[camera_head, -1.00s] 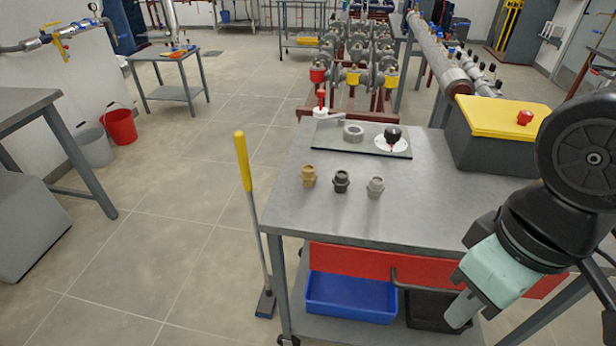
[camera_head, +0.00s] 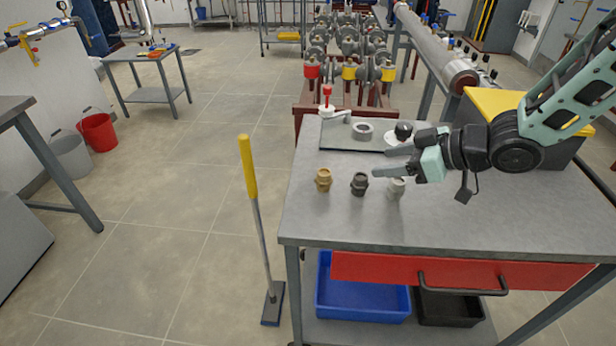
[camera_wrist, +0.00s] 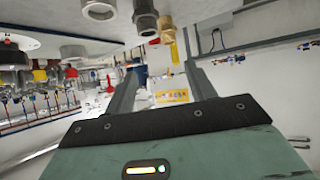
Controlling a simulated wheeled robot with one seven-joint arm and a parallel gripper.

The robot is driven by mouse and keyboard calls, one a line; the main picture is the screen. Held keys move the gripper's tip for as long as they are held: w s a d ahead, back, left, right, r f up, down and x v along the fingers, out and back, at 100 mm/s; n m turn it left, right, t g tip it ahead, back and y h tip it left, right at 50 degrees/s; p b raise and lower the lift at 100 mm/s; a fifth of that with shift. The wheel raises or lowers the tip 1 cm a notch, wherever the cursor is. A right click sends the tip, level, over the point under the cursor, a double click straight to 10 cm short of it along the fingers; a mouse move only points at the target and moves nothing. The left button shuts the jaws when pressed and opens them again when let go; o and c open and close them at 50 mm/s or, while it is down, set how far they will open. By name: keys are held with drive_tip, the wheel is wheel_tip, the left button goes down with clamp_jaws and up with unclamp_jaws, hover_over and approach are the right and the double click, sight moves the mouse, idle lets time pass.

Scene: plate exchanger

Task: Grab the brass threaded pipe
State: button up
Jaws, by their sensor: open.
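The brass threaded pipe (camera_head: 323,180) stands upright at the left end of a short row on the grey workbench (camera_head: 450,220). A dark grey fitting (camera_head: 359,184) stands in the middle and a light grey fitting (camera_head: 397,188) at the right. My gripper (camera_head: 382,163) is open and empty above the bench, to the right of the brass pipe, with its fingers pointing left. One finger partly covers the light grey fitting. In the wrist view the brass pipe (camera_wrist: 167,28) is at the top, past the fingertips and right of the dark fitting (camera_wrist: 145,18). My open gripper (camera_wrist: 155,75) touches nothing there.
Behind the row lies a flat plate (camera_head: 345,140) with a ring (camera_head: 363,131) and a dark knob (camera_head: 403,131). A yellow-topped box (camera_head: 490,103) stands at the back right. A yellow-handled broom (camera_head: 249,170) stands left of the bench. The bench front is clear.

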sight(326, 172)
drive_tip(key=shift+n+y, duration=0.3)
drive_tip(key=shift+y, duration=0.2)
drive_tip(key=x, duration=1.2)
drive_tip(key=shift+s+a+f, duration=0.1)
drive_tip(key=shift+a+f, duration=0.05)
drive_tip(key=shift+a, duration=0.15)
drive_tip(key=x, duration=0.2)
drive_tip(key=s+p+x, duration=0.1)
drive_tip(key=x, duration=0.1)
drive_tip(key=shift+w+a+f, duration=0.1)
drive_tip(key=shift+a+f, duration=0.1)
drive_tip(key=shift+f, duration=0.05)
drive_tip(key=shift+w+a+f, duration=0.2)
drive_tip(key=shift+a+f, duration=0.05)
drive_tip(key=shift+a, duration=0.1)
drive_tip(key=c, duration=1.1)
